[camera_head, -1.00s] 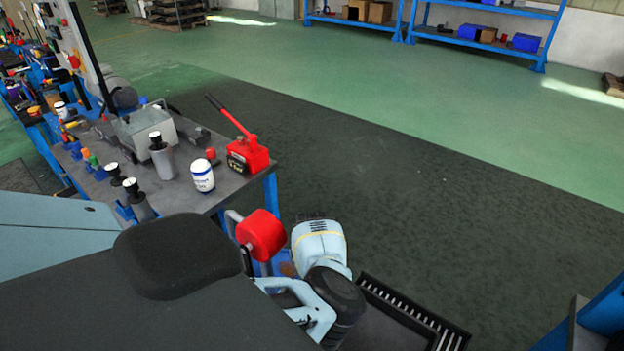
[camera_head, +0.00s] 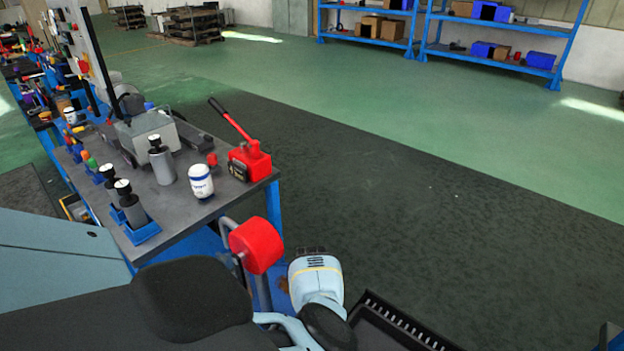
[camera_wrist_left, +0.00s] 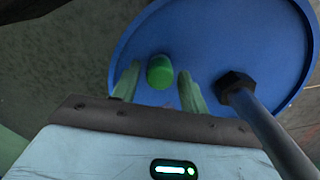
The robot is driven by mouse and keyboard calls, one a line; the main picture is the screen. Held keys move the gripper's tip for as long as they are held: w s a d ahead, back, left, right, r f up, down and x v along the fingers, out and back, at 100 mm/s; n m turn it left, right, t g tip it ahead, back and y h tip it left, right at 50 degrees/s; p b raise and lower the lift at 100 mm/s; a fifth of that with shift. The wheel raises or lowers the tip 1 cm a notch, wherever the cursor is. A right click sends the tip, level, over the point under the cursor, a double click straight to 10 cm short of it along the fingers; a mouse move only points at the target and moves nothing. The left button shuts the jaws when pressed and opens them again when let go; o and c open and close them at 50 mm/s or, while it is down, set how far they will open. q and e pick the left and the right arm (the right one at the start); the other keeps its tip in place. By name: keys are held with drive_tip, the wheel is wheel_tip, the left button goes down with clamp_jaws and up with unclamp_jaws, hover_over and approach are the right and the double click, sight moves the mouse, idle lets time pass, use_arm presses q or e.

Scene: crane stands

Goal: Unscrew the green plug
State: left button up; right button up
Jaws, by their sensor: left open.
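The green plug (camera_wrist_left: 160,71) shows in the left wrist view, on the face of a round blue plate (camera_wrist_left: 225,35). I see a gap at each finger and cannot tell whether either touches the plug. A dark hex nut with a grey rod (camera_wrist_left: 255,110) stands on the plate to the right of the fingers. The plug and my left gripper's fingers are not visible in the head view. My right gripper is not in view.
A grey-topped workbench (camera_head: 170,205) at left holds a red hand jack (camera_head: 249,160), a white bottle (camera_head: 201,181) and several dark-capped cylinders. The floor (camera_head: 420,205) beyond is open, with blue shelves (camera_head: 490,50) behind.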

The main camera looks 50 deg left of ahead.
use_arm(q)
drive_tip(key=c, duration=0.9)
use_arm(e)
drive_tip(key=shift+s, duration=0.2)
use_arm(q)
drive_tip(key=shift+r, duration=0.1)
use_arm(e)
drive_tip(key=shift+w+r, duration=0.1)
use_arm(q)
drive_tip(key=n, duration=0.3)
drive_tip(key=shift+n+b, duration=0.3)
drive_tip(key=shift+n, duration=0.8)
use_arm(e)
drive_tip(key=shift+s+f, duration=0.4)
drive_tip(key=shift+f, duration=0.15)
use_arm(q)
drive_tip(key=n, duration=0.3)
drive_tip(key=shift+n+b, duration=0.4)
drive_tip(key=shift+n, duration=0.7)
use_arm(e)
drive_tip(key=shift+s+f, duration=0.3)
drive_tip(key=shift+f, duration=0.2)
